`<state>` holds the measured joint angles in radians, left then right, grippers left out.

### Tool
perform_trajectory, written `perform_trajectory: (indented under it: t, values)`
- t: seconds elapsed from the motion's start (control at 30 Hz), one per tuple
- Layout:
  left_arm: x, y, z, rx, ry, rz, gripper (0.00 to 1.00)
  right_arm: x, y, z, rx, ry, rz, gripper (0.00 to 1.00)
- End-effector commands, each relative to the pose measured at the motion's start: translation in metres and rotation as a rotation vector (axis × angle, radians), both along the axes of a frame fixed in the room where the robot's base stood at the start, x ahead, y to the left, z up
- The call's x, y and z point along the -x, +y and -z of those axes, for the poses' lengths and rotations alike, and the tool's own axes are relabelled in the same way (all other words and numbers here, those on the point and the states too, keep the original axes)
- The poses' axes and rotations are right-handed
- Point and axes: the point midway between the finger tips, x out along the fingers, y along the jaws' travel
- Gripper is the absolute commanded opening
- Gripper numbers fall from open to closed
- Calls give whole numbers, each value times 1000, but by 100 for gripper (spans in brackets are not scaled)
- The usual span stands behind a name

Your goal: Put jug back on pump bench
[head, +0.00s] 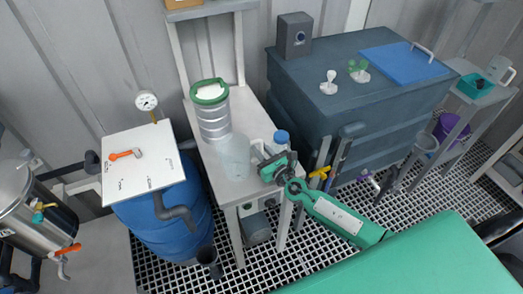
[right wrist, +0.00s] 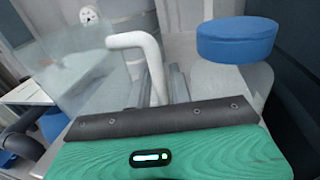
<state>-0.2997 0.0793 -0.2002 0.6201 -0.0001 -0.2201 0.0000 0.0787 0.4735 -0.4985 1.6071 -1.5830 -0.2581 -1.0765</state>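A clear jug (head: 236,158) with a white handle is upright at the front part of the narrow pale pump bench (head: 228,188). It is on the bench top or just above it; I cannot tell which. My right gripper (head: 271,164) is at the jug's right side. In the right wrist view the white handle (right wrist: 138,41) runs down between my two grey fingers (right wrist: 164,88), which appear shut on it. The clear jug wall (right wrist: 75,65) is to the left there. My left gripper is not in view.
A blue-capped bottle (head: 281,138) stands close to my right gripper; its cap (right wrist: 237,40) is large in the wrist view. A metal canister with a green rim (head: 211,110) stands behind the jug. A blue drum (head: 165,220) is left, a dark tank (head: 350,105) right.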

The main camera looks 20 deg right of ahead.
Motion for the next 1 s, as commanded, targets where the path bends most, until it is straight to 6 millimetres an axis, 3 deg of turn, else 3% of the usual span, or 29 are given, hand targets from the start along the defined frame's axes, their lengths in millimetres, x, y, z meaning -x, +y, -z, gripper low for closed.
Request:
perform_trajectory:
  t: [0.37,0.8,1.0]
  values:
    - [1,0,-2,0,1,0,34,5,-1,-2,0,1,-1,21]
    - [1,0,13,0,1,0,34,82,-19,0,1,1,-2,21]
    - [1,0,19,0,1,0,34,107,-25,-1,0,1,-1,21]
